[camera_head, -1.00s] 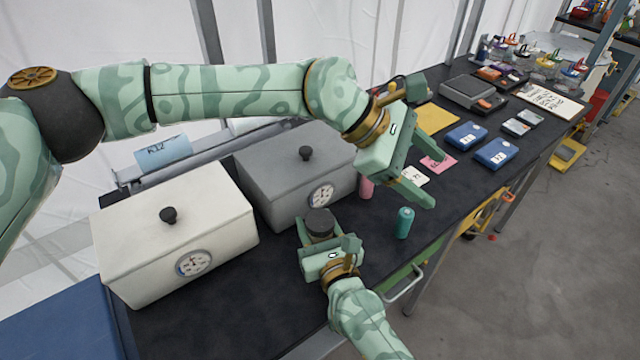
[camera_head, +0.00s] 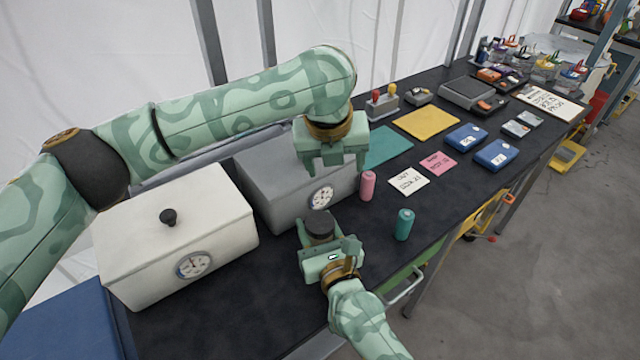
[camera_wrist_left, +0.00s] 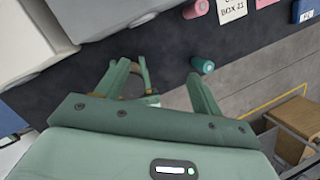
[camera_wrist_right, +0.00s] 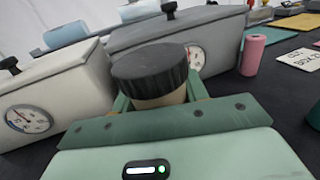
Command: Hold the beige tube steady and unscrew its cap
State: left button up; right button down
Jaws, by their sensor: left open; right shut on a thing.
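The beige tube (camera_wrist_right: 160,101) is upright between the fingers of my right gripper (camera_head: 325,241), which is shut on it. Its dark ribbed cap (camera_wrist_right: 150,70) sits on top and also shows in the head view (camera_head: 320,223). Most of the tube's body is hidden by the gripper. My left gripper (camera_head: 335,165) is open and empty, pointing down, above and slightly behind the cap and apart from it.
A grey box (camera_head: 270,190) with a dial stands close behind the tube, and a white box (camera_head: 160,235) stands to its left. A teal cylinder (camera_head: 404,225) and a pink cylinder (camera_head: 368,186) stand to the right. The black table's front edge is near my right arm.

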aim_at(320, 221)
pick_arm(q)
jog(key=s+g, duration=0.1)
jog(key=s+a+m+g, duration=0.1)
jog(key=s, duration=0.1)
jog(key=s+a+m+g+y, duration=0.1)
jog(key=shift+s+a+f, duration=0.15)
jog(key=shift+s+f, duration=0.2)
jog(key=shift+f, duration=0.05)
jog(key=shift+s+a+f, duration=0.1)
jog(key=shift+s+f, duration=0.05)
jog(key=shift+s, duration=0.05)
notch_tip(320, 221, down, 8)
jog(key=shift+r, duration=0.15)
